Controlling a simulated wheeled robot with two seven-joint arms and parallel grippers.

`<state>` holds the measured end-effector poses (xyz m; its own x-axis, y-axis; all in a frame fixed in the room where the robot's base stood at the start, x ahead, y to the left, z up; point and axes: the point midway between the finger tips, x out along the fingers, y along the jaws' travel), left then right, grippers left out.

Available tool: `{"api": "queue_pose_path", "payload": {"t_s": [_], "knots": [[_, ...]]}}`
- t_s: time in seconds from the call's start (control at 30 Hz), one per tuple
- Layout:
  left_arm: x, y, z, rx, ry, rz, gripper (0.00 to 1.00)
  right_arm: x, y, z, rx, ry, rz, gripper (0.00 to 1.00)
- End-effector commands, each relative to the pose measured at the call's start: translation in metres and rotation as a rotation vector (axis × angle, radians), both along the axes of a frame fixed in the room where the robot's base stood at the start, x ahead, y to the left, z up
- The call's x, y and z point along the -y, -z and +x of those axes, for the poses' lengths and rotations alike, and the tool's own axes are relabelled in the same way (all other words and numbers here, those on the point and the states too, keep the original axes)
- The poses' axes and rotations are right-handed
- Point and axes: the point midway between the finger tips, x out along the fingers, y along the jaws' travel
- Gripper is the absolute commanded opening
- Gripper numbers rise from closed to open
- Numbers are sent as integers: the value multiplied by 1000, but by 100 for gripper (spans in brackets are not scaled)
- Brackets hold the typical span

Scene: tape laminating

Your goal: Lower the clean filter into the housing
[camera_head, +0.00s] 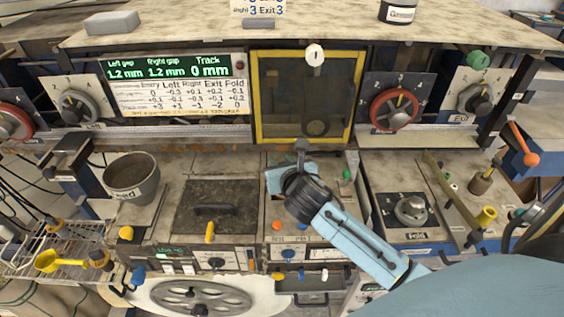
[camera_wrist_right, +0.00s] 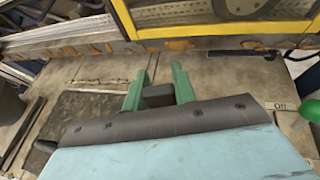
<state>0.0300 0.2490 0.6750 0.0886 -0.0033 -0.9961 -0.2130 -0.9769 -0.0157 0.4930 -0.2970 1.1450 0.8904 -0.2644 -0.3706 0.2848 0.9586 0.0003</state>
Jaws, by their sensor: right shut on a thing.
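My right arm comes in from the lower right in the head view. Its gripper (camera_head: 302,150) is over the back of the middle bench, below the yellow-framed window. In the right wrist view the green fingers of this gripper (camera_wrist_right: 158,88) are shut on a small dark grey block (camera_wrist_right: 158,95). I cannot tell whether this block is the clean filter or a handle on it; anything below it is hidden. The housing is not clearly seen; my wrist covers much of the bench there. My left gripper is not in view.
A dark plate with a handle (camera_head: 215,208) lies left of my wrist. A grey pot (camera_head: 132,177) stands farther left. The yellow-framed window (camera_head: 304,95) rises behind the gripper.

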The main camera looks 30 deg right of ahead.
Motion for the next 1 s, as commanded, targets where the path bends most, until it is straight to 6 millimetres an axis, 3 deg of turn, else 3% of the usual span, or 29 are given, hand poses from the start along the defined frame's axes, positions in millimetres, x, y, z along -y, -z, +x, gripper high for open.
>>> {"api": "queue_pose_path", "payload": {"t_s": [1.0], "knots": [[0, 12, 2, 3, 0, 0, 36, 0, 26, 1, 1, 0, -1, 4]]}}
